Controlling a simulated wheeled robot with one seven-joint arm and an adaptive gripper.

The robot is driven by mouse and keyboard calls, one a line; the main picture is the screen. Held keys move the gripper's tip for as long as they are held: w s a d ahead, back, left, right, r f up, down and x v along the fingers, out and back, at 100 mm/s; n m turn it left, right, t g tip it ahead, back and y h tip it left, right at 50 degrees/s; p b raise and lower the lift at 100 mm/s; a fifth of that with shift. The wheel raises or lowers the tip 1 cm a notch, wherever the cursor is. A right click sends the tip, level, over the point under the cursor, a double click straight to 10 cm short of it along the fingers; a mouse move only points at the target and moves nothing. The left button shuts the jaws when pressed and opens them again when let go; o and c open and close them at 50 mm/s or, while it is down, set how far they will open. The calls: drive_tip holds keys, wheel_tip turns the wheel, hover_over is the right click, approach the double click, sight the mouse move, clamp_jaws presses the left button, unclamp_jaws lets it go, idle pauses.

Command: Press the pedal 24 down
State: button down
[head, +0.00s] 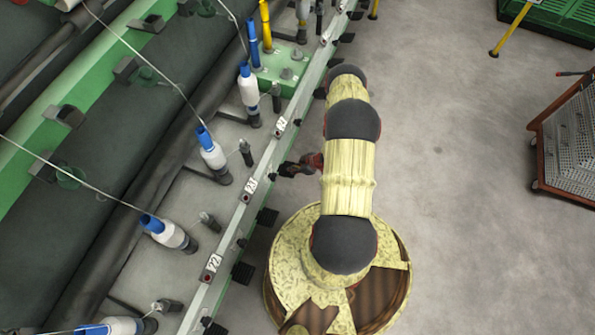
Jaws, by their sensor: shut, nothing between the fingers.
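The label plate 24 (281,126) sits on the pale green rail of the spinning frame, above my gripper in the head view. My gripper (285,170) is small and dark at the end of my arm, close to the right side of the rail, between plates 24 and 23. Its fingers look closed and hold nothing. I cannot make out pedal 24 clearly; my gripper and arm cover part of that stretch of rail. Whether the gripper touches a pedal cannot be told.
Black pedals (267,217) and (242,272) stick out from the rail by plates 23 (249,190) and 22 (211,267). Bobbins (213,155) with threads stand left of the rail. Open floor (460,180) lies right, with a wire cart (570,140) at the edge.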

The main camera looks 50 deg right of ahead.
drive_tip(key=shift+f+b, duration=2)
drive_tip(key=shift+f, duration=0.4)
drive_tip(key=s+d+r+p, duration=0.2)
drive_tip(key=s+d+r, duration=0.1)
drive_tip(key=s, duration=0.4)
drive_tip(key=shift+r, duration=0.3)
